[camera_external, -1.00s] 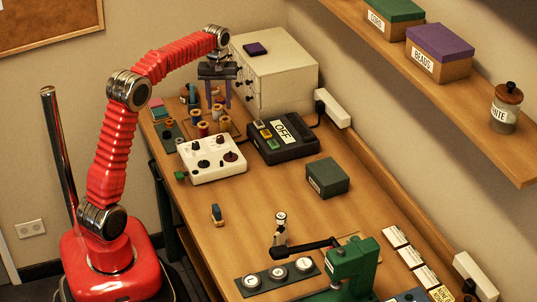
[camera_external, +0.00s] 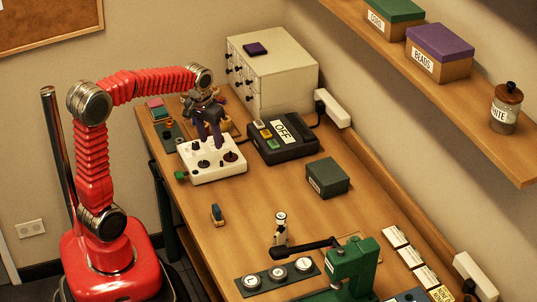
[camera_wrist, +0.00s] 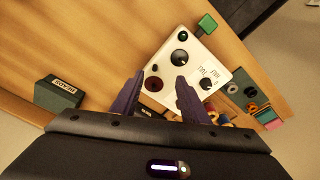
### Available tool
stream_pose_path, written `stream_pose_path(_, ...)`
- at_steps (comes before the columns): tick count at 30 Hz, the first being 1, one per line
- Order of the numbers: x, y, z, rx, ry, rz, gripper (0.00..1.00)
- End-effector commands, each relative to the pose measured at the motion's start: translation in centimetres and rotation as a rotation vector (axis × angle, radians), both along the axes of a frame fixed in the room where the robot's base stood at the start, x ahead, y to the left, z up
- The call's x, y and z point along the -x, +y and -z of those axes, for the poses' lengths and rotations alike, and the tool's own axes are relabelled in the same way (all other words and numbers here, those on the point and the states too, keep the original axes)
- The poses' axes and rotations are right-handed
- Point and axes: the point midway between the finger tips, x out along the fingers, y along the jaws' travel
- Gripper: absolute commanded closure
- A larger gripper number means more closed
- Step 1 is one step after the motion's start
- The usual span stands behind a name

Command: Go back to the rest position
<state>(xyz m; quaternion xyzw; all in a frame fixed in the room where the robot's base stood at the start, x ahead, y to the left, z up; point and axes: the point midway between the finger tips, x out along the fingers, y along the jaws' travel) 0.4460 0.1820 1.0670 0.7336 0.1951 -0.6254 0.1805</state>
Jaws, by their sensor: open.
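My gripper (camera_external: 210,137) is open, its two dark purple fingers pointing down above the white control box (camera_external: 228,172) with black and dark red knobs. In the wrist view my gripper (camera_wrist: 157,92) shows nothing between its fingers, and the white box (camera_wrist: 207,65) lies beyond them. I cannot tell the exact height of the fingertips over the box. My red arm reaches out from its red base at the left, over the table's far left end. Part of the thread spools is hidden behind my gripper.
A cream drawer cabinet (camera_external: 285,70) stands at the back, with the black OFF device (camera_external: 290,147) in front of it. A dark green box (camera_external: 328,182) sits mid-table. A green press (camera_external: 352,270) stands at the front.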

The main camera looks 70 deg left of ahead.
Motion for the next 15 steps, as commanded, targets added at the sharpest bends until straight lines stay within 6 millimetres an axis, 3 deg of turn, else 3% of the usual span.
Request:
stream_pose_path(3,1.7,-2.5,-0.2,-0.016,-0.026,0.069,0.59)
stream_pose_path(15,7.3,-9.4,0.0,-0.064,-0.113,0.271,0.59)
